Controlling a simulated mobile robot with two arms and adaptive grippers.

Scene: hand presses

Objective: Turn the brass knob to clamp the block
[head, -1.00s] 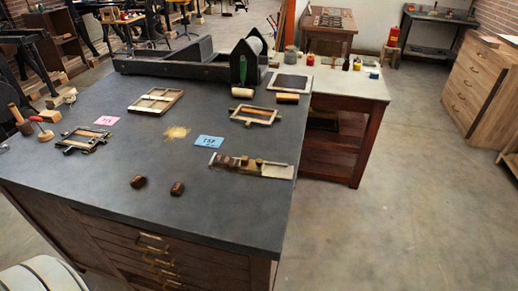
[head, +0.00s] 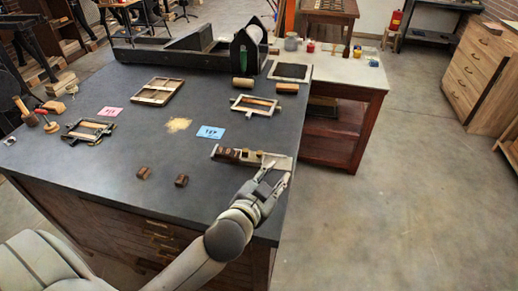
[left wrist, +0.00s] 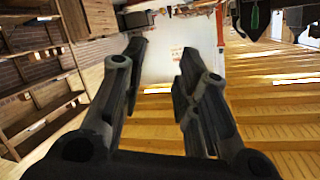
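A pale metal tray or clamp holder (head: 216,152) lies near the right front edge of the dark bench. A dark brown block (head: 233,155) sits in its left part. A small tan or brass-coloured part (head: 259,154) shows beside it; I cannot tell whether it is the knob. My left gripper (head: 272,166) is over the holder's right end, close to it and partly hiding it; contact is unclear. In the left wrist view its two fingers (left wrist: 162,62) stand apart with nothing between them. My right gripper is not in view.
Two small brown blocks (head: 143,173) lie on the bench front. A blue card (head: 210,132), a framed piece (head: 256,105) and a wooden roller (head: 243,83) lie behind the holder. A left-hand frame (head: 90,131) lies farther off.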

